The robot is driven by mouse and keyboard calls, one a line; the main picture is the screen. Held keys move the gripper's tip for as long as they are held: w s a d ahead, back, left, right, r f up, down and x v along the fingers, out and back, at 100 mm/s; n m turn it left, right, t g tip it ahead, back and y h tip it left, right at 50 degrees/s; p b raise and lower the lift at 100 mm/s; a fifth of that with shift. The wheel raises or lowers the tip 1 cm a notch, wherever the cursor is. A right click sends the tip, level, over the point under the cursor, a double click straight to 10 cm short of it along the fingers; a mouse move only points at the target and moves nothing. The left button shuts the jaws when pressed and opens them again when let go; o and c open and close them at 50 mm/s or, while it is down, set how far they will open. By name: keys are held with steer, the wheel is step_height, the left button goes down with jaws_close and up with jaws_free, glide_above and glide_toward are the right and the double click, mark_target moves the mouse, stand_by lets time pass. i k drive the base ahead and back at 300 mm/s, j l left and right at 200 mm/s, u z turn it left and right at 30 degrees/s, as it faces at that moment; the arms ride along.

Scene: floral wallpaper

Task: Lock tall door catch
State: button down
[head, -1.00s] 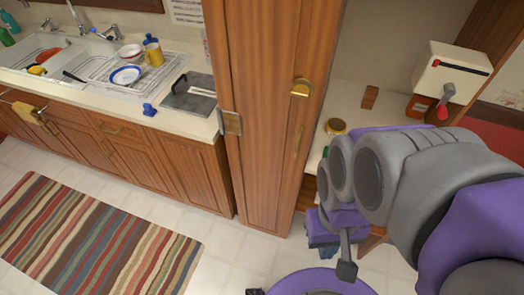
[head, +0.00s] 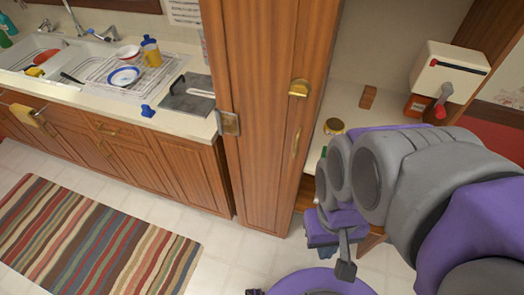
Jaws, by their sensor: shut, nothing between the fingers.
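The tall wooden door (head: 262,150) stands upright in the middle of the head view and looks closed. A rounded brass catch (head: 299,88) is on its upper right part. I cannot tell from here whether it is locked. My gripper (head: 345,268) hangs low, to the right of the door and below the catch, apart from both. It is shut and holds nothing; my arm partly hides it.
A counter with a sink (head: 40,62), a dish rack (head: 105,68) and a dark board (head: 187,94) lies left. A striped rug (head: 95,238) covers the floor.

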mark_target(298, 87)
steer(key=k+l+z, duration=0.15)
steer(key=k+l, duration=0.75)
